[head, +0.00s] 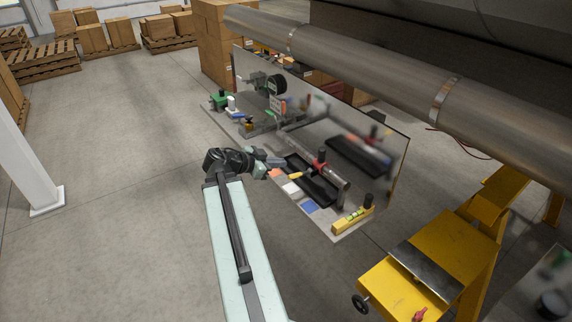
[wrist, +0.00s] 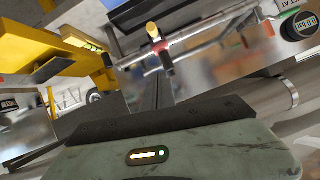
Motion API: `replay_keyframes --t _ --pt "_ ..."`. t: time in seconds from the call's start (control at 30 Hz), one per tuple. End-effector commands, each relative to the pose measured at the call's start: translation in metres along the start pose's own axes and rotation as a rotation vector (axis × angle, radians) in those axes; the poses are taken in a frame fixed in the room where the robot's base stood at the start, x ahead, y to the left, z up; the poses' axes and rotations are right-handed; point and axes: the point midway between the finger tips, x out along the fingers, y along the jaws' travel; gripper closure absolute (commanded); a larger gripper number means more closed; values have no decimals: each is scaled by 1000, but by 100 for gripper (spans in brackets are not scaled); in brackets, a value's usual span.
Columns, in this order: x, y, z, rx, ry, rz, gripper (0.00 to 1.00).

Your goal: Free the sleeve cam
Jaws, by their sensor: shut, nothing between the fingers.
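A metal tube (head: 333,174) runs along the shelf in front of a mirror panel. A red collar or knob (head: 321,157) sits on it and a short yellow-tipped lever (head: 296,176) sticks out near it; these look like the sleeve cam, though I cannot be certain. In the wrist view the yellow tip (wrist: 152,30) points towards me, beside the red part (wrist: 162,46) on the tube. My gripper (head: 278,162) is shut and empty, left of the lever and apart from it in the head view.
The mirror panel (head: 347,125) reflects the bench items. A black tray (head: 312,186) lies under the tube. A yellow level (head: 353,219) is at the shelf's near end. A large pipe (head: 400,78) crosses above; a yellow stand (head: 450,250) is right. Open floor lies left.

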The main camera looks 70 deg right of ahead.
Motion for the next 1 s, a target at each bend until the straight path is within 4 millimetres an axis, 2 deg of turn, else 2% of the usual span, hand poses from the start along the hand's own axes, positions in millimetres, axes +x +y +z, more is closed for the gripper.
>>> replay_keyframes --t 0.03,0.4,0.5,0.6,1.0 --pt "13 1 4 1 0 3 100" --pt "93 1 5 0 0 4 100" --pt "94 2 27 -2 -1 0 100" --pt "96 2 36 -2 0 0 100" --pt "95 1 39 -1 0 1 100"
